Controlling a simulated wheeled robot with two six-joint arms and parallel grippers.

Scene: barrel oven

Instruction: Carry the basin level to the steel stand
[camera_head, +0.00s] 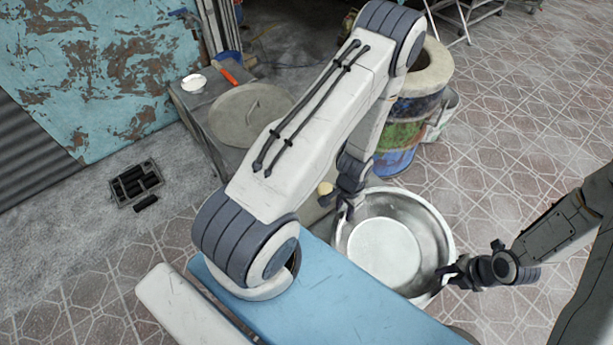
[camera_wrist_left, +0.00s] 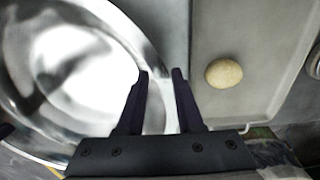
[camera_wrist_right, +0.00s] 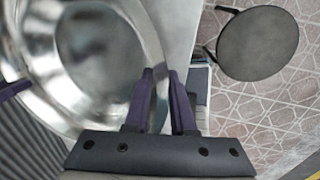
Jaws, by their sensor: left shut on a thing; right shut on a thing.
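The shiny steel basin (camera_head: 433,229) is wide and round, with a bright, pale bottom; it looks roughly level and I see nothing in it. My left gripper (camera_head: 348,207) is shut on its rim at the far left side. The left wrist view shows that rim (camera_wrist_left: 153,60) between the fingers. My right gripper (camera_head: 447,272) is shut on the rim at the near right side. The right wrist view shows the rim (camera_wrist_right: 154,50) between those fingers too. A grey metal surface (camera_head: 196,108) stands at the back left; I cannot tell whether it is the steel stand.
A round lid (camera_head: 238,112) lies on the grey surface. A dough ball (camera_wrist_left: 224,73) lies on a pale surface beside the basin. A painted barrel (camera_head: 405,125) stands behind my left arm. A round dark stool-like top (camera_wrist_right: 258,43) shows right. Tiled floor (camera_head: 535,130) is open at right.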

